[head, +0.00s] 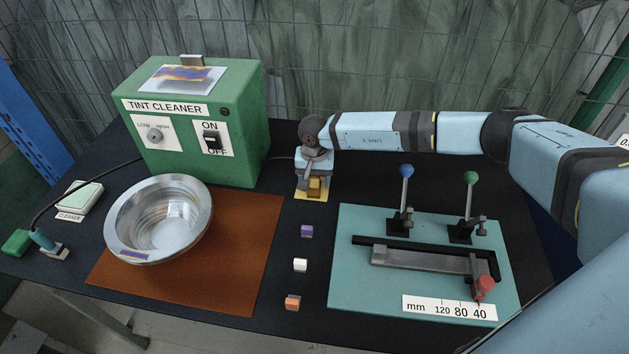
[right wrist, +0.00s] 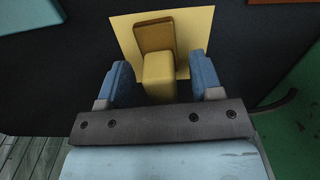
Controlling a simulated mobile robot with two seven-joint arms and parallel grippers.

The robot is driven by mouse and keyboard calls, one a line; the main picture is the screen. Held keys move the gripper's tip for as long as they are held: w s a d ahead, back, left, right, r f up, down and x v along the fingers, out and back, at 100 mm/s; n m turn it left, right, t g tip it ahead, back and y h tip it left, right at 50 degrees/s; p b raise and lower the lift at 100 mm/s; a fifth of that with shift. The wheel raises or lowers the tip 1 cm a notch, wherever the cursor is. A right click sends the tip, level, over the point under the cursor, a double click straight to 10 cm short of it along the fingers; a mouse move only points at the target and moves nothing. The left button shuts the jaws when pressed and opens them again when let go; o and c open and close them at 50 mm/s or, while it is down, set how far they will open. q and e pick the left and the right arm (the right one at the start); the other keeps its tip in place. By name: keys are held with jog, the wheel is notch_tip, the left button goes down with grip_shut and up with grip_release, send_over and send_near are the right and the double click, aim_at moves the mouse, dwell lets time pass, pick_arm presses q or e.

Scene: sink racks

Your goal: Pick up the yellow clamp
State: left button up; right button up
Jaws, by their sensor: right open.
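The yellow clamp (head: 315,187) stands on a yellow square mat (head: 301,193) near the back middle of the black table. My right gripper (head: 313,175) reaches in from the right and is over the clamp, partly hiding it. In the right wrist view the clamp (right wrist: 158,77) shows as a yellow block with a darker brownish-yellow face behind it. It lies between the two blue fingers of the open right gripper (right wrist: 161,72), with a visible gap at each side. My left gripper is not in view.
A green tint cleaner box (head: 243,110) stands left of the clamp. A metal bowl (head: 160,218) rests on a brown mat (head: 235,285). Purple (head: 307,231), white (head: 300,265) and orange (head: 292,303) blocks line the middle. A teal lever board (head: 365,285) lies right.

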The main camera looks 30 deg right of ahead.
jog(key=shift+f, duration=0.1)
grip_shut()
